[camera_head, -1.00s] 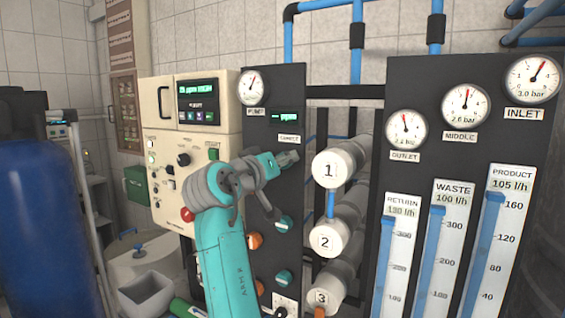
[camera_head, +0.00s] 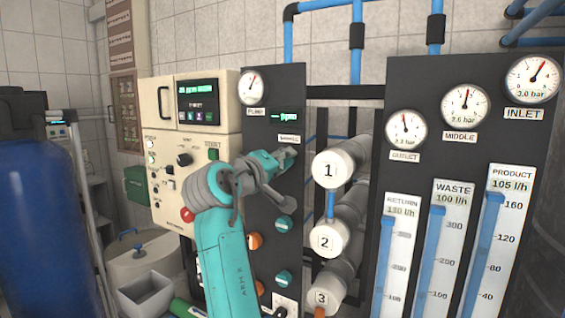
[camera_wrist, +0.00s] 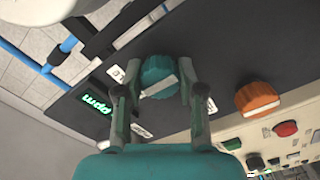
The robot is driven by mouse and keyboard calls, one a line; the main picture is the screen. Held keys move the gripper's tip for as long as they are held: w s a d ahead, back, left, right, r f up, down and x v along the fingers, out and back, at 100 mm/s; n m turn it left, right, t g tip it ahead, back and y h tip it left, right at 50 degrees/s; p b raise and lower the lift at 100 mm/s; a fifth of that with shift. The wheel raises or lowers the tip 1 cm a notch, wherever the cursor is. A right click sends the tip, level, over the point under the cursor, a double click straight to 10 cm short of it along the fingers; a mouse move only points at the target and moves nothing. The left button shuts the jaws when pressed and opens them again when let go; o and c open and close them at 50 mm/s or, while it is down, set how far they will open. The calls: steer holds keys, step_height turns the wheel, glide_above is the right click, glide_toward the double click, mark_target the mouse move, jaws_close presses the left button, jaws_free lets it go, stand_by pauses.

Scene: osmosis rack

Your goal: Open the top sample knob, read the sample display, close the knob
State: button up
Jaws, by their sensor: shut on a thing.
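The top sample knob (camera_wrist: 158,77) is teal with a white bar, on the dark panel (camera_head: 259,194). In the wrist view it sits between the two fingers of my gripper (camera_wrist: 158,91), which is shut on it. In the head view my gripper (camera_head: 287,156) is against the panel just below a small white label, and hides most of the knob. The sample display (camera_head: 285,117) is above it, with green "ppm" lettering. It also shows in the wrist view (camera_wrist: 95,102); I cannot make out a clear number.
An orange knob (camera_head: 255,241) and a teal knob (camera_head: 284,224) are lower on the panel. White numbered cylinders (camera_head: 328,170) stick out close to the right of my gripper. A cream control cabinet (camera_head: 172,208) with a red button stands to the left.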

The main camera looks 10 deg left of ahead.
steer(key=o, duration=1.1)
steer(key=shift+o, duration=0.2)
steer(key=shift+s+a, duration=0.1)
steer(key=v, duration=1.1)
steer(key=shift+s, duration=0.4)
steer(key=shift+a, duration=0.1)
